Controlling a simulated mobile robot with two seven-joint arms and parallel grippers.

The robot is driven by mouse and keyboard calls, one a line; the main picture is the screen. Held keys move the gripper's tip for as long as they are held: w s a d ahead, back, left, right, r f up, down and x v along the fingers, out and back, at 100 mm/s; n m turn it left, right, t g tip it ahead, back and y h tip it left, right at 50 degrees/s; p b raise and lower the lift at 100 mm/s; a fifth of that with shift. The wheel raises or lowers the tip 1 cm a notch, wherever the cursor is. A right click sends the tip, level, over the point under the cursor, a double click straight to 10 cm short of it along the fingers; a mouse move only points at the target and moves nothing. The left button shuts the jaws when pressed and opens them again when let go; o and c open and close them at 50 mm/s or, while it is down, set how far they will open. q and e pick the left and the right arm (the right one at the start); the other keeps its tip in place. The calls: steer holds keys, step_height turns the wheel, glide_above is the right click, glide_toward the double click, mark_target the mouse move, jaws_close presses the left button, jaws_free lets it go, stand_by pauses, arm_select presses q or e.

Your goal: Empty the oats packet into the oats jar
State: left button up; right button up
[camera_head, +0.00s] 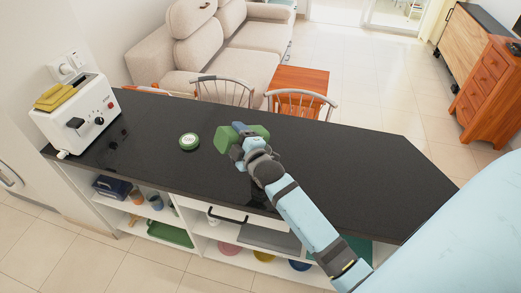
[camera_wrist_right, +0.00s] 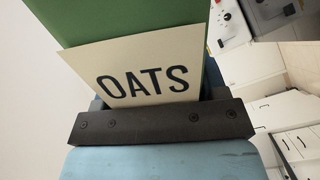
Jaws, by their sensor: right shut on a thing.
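My right gripper (camera_head: 243,135) is shut on the green oats packet (camera_head: 226,140), and green shows on both sides of the fingers. In the right wrist view the packet's green side (camera_wrist_right: 130,20) carries a cream label (camera_wrist_right: 148,72) reading OATS. The packet is held over the dark counter; its opening and contents cannot be made out. My left gripper is out of view.
A white toaster (camera_head: 80,115) with yellow slices stands at the counter's left end. The black counter (camera_head: 370,165) is bare to the right. Open shelves below hold bowls, cups and a green tray (camera_head: 170,234).

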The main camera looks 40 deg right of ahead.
steer(key=shift+d+r+m+p, duration=0.6)
steer(key=shift+m+p, duration=0.2)
steer(key=shift+p, duration=0.1)
stand_by(0.8)
steer(key=shift+f, duration=0.1)
